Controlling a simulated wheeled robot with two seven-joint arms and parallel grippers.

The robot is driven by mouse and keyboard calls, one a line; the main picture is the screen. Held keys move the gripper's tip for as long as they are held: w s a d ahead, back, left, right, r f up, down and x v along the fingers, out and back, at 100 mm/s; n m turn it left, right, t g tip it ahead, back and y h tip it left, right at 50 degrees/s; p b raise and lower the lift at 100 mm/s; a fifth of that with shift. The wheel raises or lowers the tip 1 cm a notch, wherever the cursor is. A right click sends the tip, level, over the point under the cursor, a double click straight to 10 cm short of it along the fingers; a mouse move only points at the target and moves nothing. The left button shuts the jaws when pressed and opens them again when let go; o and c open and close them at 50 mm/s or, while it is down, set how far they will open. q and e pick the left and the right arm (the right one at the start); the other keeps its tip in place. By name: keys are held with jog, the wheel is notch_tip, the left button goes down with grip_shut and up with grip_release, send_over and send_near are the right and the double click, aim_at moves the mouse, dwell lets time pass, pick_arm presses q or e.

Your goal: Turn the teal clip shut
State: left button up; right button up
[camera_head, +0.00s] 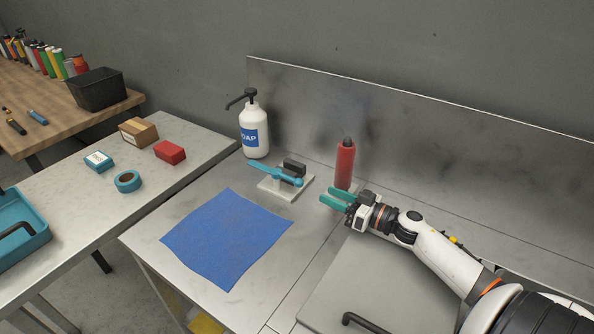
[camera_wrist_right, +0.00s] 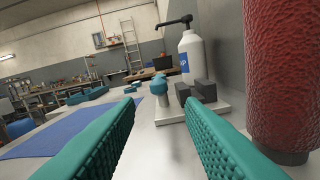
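The teal clip (camera_head: 275,175) is a long flat lever on a pale base plate (camera_head: 285,193), beside a dark block (camera_head: 294,166). It slants across the plate, and its left end reaches past the plate edge. In the right wrist view the clip (camera_wrist_right: 158,86) shows nearly end-on, ahead between the fingers, with dark blocks (camera_wrist_right: 205,90) to its right. My right gripper (camera_head: 325,195) has teal fingers, spread apart and empty. It points left toward the clip, short of it and not touching. My left gripper is not in view.
A red cylinder (camera_head: 345,164) stands close behind my right gripper. A white soap bottle (camera_head: 254,130) stands behind the clip. A blue cloth (camera_head: 226,238) lies flat in front. A grey wall panel (camera_head: 420,120) borders the back of the bench.

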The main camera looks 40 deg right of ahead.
aim_at(295, 179)
jog(key=x, duration=0.3)
jog(key=shift+a+r, duration=0.15)
jog(key=shift+r, duration=0.1)
jog(key=x, duration=0.8)
jog(key=shift+f+p, duration=0.15)
jog(key=shift+p, duration=0.25)
jog(key=shift+w, duration=0.3)
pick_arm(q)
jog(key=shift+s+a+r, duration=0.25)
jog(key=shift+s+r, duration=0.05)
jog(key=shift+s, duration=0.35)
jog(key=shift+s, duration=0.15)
